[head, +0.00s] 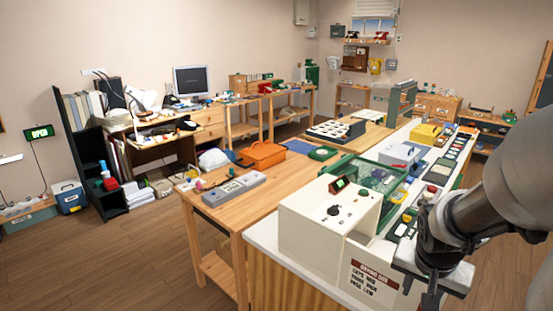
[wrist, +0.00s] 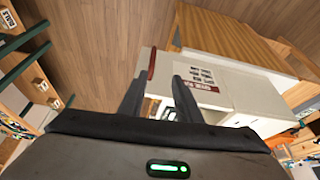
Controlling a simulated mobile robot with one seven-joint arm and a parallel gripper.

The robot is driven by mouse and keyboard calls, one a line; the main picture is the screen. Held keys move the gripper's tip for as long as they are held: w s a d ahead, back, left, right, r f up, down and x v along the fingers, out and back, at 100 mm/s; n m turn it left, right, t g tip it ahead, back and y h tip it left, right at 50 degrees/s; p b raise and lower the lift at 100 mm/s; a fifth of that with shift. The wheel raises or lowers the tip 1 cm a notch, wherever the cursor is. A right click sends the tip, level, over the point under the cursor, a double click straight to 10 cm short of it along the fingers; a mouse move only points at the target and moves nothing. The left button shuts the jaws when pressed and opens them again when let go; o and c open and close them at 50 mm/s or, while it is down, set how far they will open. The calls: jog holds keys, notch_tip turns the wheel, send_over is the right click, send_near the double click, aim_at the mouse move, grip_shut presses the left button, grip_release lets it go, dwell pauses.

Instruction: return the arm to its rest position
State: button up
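My gripper (head: 420,292) is at the lower right of the head view, beside the right part of the white counter (head: 262,232). In the wrist view my gripper's two dark fingers (wrist: 158,84) stand apart. Nothing is clearly held between them. A dark red strip (wrist: 152,63) shows beyond the fingertips, and I cannot tell what it is. My grey arm (head: 480,215) comes in from the right edge and hides part of the counter.
A white box with a red-and-white sign (head: 372,277) stands on the near counter end. Behind it are a green mesh basket (head: 365,178) and a yellow box (head: 424,134). A wooden table (head: 215,215) holds an orange toolbox (head: 263,154). The wooden floor (head: 110,265) at left is clear.

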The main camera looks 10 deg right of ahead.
jog(key=s+a+r+n+t+y, duration=0.1)
jog(key=s+a+r+n, duration=0.2)
jog(key=a+r, duration=0.4)
jog(key=s+a+r+n+t+y, duration=0.1)
jog(key=a+r+n, duration=0.5)
jog(key=a, duration=0.8)
jog(key=shift+s+a+r+y, duration=0.25)
jog(key=shift+s+r+y, duration=0.3)
jog(key=shift+s, duration=0.4)
